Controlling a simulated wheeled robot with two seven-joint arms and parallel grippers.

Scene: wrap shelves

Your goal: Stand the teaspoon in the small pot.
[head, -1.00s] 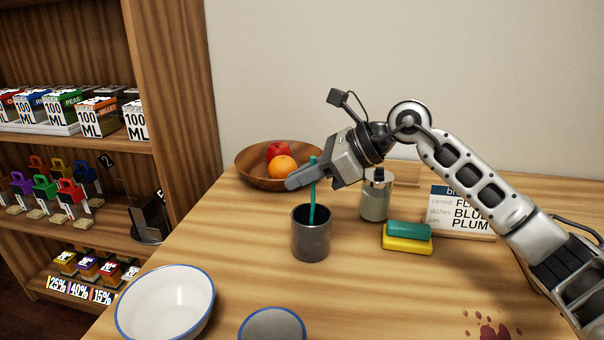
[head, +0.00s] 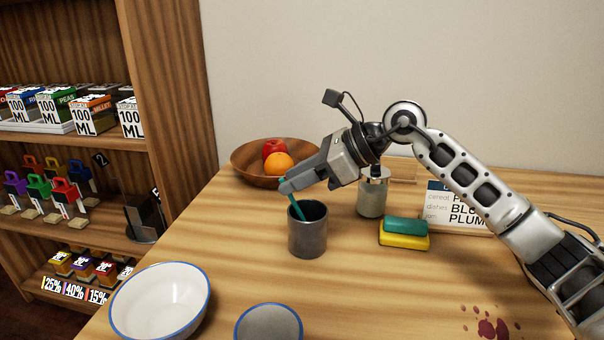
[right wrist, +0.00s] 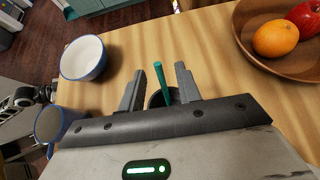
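The teaspoon, with a teal handle (head: 296,206), stands in the small dark grey pot (head: 307,238) and leans to the left against its rim. Its lower end is hidden inside the pot. My right gripper (head: 292,185) is just above the pot, around the top of the handle. In the right wrist view its fingers (right wrist: 160,69) are apart, with the teal handle (right wrist: 163,86) between them and gaps on both sides. The pot is mostly hidden behind the gripper there. My left gripper is not in view.
A wooden bowl (head: 245,172) with fruit stands behind the pot. A lidded jar (head: 371,200), a green and yellow sponge (head: 403,240) and a sign (head: 455,207) are to the right. A white bowl (head: 160,300) and a blue-rimmed vessel (head: 268,323) are in front.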

